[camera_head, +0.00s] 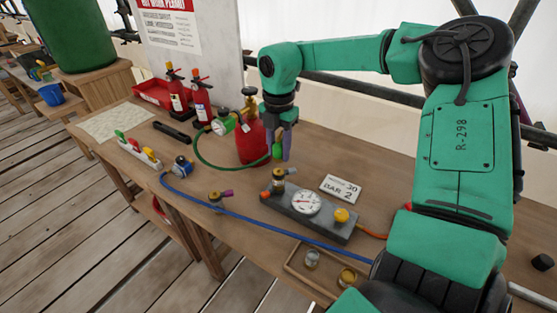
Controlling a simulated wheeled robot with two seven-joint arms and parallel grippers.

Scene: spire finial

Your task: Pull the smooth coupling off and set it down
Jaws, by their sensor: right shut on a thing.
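My right gripper (282,148) is above the table, just above the brass fitting (279,178) on the grey gauge block. It is shut on a small green piece (277,151), which looks like the coupling at the end of the green hose (222,168). The fingers hide part of it, and I cannot tell whether its surface is smooth. It appears apart from the brass fitting. A brass coupling (216,197) with a purple tab lies on the table at the blue hose. My left gripper is not in view.
The gauge block (332,222) has a white dial and a yellow knob. A red cylinder (250,140) stands behind the gripper. The blue hose (270,232) crosses the front. A shallow wooden tray (297,267) holds small brass parts. Red extinguishers (202,102) stand at the back.

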